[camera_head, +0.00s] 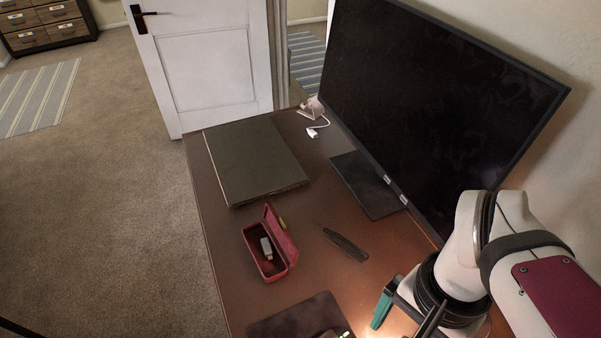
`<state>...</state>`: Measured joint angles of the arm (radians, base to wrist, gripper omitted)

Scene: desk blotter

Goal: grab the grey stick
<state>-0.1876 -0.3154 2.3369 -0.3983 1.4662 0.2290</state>
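A small light grey stick (266,247), like a USB stick, lies inside an open red box (250,262) on the brown desk. The box's lid stands up on its right side. My gripper (405,318) is at the bottom right, over the near part of the desk. Its teal finger and a dark finger stand apart with nothing seen between them. The lower part of the gripper is cut off by the frame edge. The gripper is to the right of and nearer than the box, well apart from the stick.
A dark, narrow object (345,244) lies right of the box. A closed laptop or folder (250,160) lies behind it. A large monitor (430,95) stands at the right on its base (367,184). A dark pad (297,318) lies at the front. A white plug (312,133) lies at the back.

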